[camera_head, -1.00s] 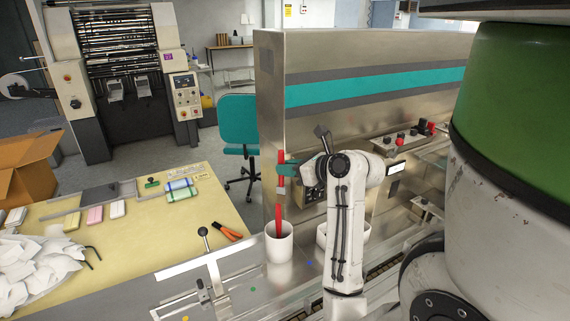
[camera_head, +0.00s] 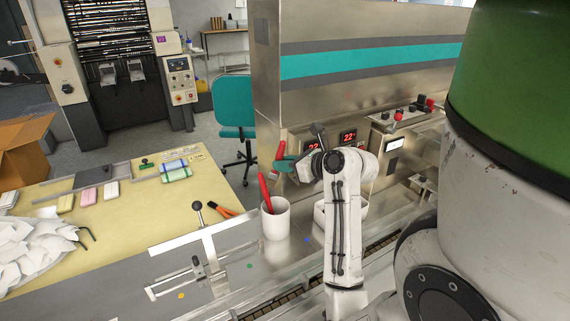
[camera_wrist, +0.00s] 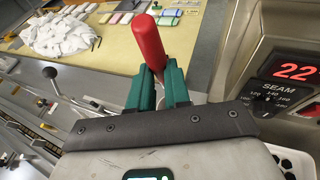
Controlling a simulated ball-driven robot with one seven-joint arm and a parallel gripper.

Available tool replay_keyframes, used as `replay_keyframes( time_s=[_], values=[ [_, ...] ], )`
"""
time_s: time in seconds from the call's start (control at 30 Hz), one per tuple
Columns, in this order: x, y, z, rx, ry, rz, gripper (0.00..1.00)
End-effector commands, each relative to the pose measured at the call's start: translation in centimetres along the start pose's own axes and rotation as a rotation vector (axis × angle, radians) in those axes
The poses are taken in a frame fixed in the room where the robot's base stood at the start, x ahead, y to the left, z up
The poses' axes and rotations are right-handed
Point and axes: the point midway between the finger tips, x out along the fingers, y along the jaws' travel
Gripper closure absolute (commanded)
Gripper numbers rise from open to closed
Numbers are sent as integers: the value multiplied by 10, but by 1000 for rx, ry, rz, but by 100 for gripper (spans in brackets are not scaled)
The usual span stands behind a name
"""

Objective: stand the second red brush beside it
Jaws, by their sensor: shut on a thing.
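A white cup (camera_head: 275,222) stands on the steel machine ledge in the head view. One red brush (camera_head: 265,190) stands in it, leaning left, with its lower end hidden by the cup wall. My gripper (camera_head: 287,164) is above and slightly right of the cup, with teal fingers shut on a second red brush (camera_head: 280,150). The held brush is tilted, above the cup rim. In the wrist view its red handle (camera_wrist: 149,45) sticks up between the teal fingers; its lower part is hidden there, and the cup cannot be made out.
A white container (camera_head: 322,214) stands right of the cup, partly behind my arm. The steel wrapper wall (camera_head: 268,90) rises behind. A black-knobbed lever (camera_head: 197,207) and orange-handled pliers (camera_head: 222,209) are to the left, by the yellow table (camera_head: 110,225).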

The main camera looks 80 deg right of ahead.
Motion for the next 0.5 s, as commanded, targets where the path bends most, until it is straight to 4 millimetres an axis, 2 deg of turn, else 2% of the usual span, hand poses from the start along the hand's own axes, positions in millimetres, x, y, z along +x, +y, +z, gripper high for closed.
replay_keyframes(
  time_s=[0.5],
  values=[
    [10,0,-27,-1,-6,-1,100]
  ],
)
